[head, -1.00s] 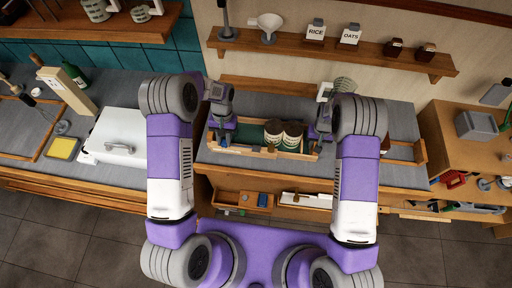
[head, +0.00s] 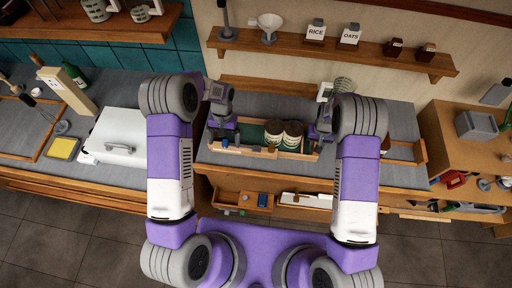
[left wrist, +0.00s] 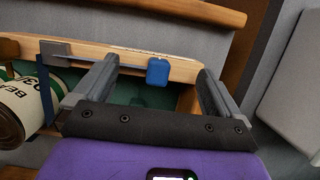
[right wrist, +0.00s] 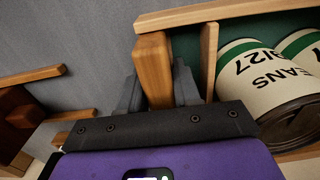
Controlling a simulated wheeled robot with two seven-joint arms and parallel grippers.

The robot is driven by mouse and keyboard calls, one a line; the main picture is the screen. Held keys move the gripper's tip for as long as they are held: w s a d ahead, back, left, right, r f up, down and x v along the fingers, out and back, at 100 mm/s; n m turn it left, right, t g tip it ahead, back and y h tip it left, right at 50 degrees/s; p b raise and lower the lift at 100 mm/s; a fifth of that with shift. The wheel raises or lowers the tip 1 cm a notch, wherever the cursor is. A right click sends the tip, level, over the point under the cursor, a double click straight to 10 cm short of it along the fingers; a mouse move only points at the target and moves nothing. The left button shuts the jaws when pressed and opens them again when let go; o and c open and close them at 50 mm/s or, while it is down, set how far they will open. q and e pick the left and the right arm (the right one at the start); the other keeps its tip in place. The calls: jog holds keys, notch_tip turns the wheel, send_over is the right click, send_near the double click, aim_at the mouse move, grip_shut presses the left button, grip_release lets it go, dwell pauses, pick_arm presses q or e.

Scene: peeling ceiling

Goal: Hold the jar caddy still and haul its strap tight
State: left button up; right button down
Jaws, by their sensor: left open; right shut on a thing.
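The jar caddy (head: 262,153) is a wooden tray with a green inside on the grey counter, holding jars (head: 292,133) with dark lids and BEANS labels (right wrist: 262,75). My right gripper (head: 318,132) is shut on the wooden end post (right wrist: 154,68) of the caddy. My left gripper (head: 224,132) is open above the caddy's left part. In the left wrist view, a blue tab (left wrist: 158,71) sits at the caddy's wooden rail, between the spread fingers and not gripped. A dark blue strap (left wrist: 46,90) crosses beside a jar, under a grey metal buckle (left wrist: 55,48) on the rail.
A white lidded box (head: 116,138) stands left of the caddy. A wooden frame (head: 405,152) lies to its right. Open drawers (head: 243,198) with small items are below the counter front. A shelf (head: 370,48) with jars and a funnel hangs behind.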

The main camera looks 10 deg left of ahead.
pick_arm(q)
jog(key=shift+r, duration=3.55)
pick_arm(e)
jog(key=shift+a, duration=0.1)
jog(key=c, duration=0.7)
grip_release()
jog(key=shift+r, duration=0.15)
notch_tip(320, 180, up, 12)
jog(key=shift+f, duration=0.1)
